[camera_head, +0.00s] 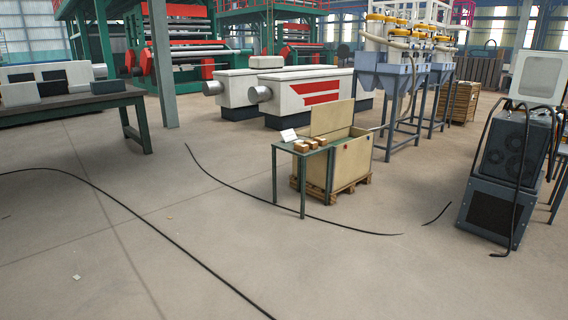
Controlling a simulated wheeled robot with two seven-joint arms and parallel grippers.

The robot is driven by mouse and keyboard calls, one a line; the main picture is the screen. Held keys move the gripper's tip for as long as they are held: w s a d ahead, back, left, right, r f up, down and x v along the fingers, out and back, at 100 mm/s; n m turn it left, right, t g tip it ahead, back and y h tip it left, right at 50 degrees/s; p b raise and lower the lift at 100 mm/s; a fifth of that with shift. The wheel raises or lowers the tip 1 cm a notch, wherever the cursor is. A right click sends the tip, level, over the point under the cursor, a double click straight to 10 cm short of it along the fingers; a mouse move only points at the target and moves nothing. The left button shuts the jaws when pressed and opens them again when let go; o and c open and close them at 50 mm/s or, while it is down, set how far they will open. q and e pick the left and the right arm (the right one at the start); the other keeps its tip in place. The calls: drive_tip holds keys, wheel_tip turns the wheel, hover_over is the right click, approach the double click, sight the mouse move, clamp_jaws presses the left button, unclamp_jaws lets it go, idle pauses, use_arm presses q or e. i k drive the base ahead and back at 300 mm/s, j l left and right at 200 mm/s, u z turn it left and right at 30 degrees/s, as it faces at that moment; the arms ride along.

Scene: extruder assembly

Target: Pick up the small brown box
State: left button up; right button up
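Neither of my grippers shows in this view.
A large open wooden crate (347,160) on a pallet stands right behind the small table. Black cables (150,222) lie across the floor. A dark machine cabinet (497,185) stands at right, a long workbench (65,105) at left. The front floor is otherwise clear.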

sight(314, 144)
drive_tip(key=i, duration=2.25)
drive_tip(key=i+j, duration=0.15)
drive_tip(key=i, duration=2.1)
drive_tip(key=i+l, duration=0.5)
drive_tip(key=l, duration=0.15)
drive_tip(key=i+l, duration=0.45)
drive_tip(key=l, duration=0.15)
drive_tip(key=l+z, duration=0.05)
